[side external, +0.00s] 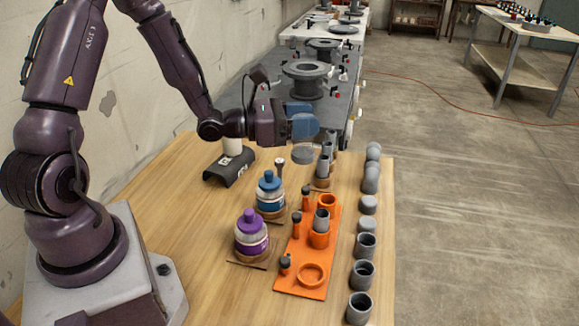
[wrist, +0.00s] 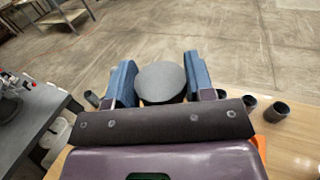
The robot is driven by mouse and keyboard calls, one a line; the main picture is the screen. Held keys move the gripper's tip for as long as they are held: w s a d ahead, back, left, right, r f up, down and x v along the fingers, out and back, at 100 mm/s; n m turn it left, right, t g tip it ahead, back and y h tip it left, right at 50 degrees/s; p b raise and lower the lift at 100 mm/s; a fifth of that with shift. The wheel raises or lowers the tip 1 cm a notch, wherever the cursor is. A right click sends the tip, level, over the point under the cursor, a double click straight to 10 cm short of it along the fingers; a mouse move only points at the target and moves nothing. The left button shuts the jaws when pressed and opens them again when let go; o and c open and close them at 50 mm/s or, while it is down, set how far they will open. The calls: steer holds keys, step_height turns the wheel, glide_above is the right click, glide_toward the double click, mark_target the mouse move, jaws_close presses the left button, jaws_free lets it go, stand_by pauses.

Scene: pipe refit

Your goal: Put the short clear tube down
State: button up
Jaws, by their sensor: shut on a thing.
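My gripper (side external: 304,122) is shut on the short clear tube (side external: 306,153), whose see-through grey lower part shows below the blue fingers in the side view. The tube is held above the far part of the wooden table, left of the grey pipe pieces (side external: 326,150). In the wrist view, a round grey end (wrist: 160,80) shows between the two blue fingers of my gripper (wrist: 162,88). The held part is mostly hidden by the fingers. I cannot tell the exact gap between the tube and the things below it.
An orange rack (side external: 297,273) holds a grey pipe and has an empty ring in front. Bottles with blue (side external: 270,181) and purple (side external: 250,221) caps stand left of it. Several grey fittings (side external: 364,274) line the right edge. A dark cradle (side external: 229,168) stands behind. The left front wood is clear.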

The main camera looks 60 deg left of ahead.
steer(key=s+a+n+t+y, duration=0.1)
steer(key=s+a+n+y, duration=0.1)
steer(key=a+y, duration=0.35)
steer(key=s+a+n+y, duration=0.2)
steer(key=a, duration=0.7)
steer(key=shift+h, duration=0.45)
steer(key=shift+w+a+f, duration=1)
steer(key=shift+w+f, duration=1.15)
steer(key=shift+f, duration=0.75)
steer(key=shift+w+a+f, duration=0.95)
steer(key=shift+w+f, duration=1.25)
steer(key=shift+f, duration=0.75)
steer(key=shift+w+a+f, duration=1)
steer(key=shift+w+f, duration=1.15)
steer(key=shift+f, duration=0.75)
steer(key=shift+f, duration=0.2)
steer(key=o, duration=0.9)
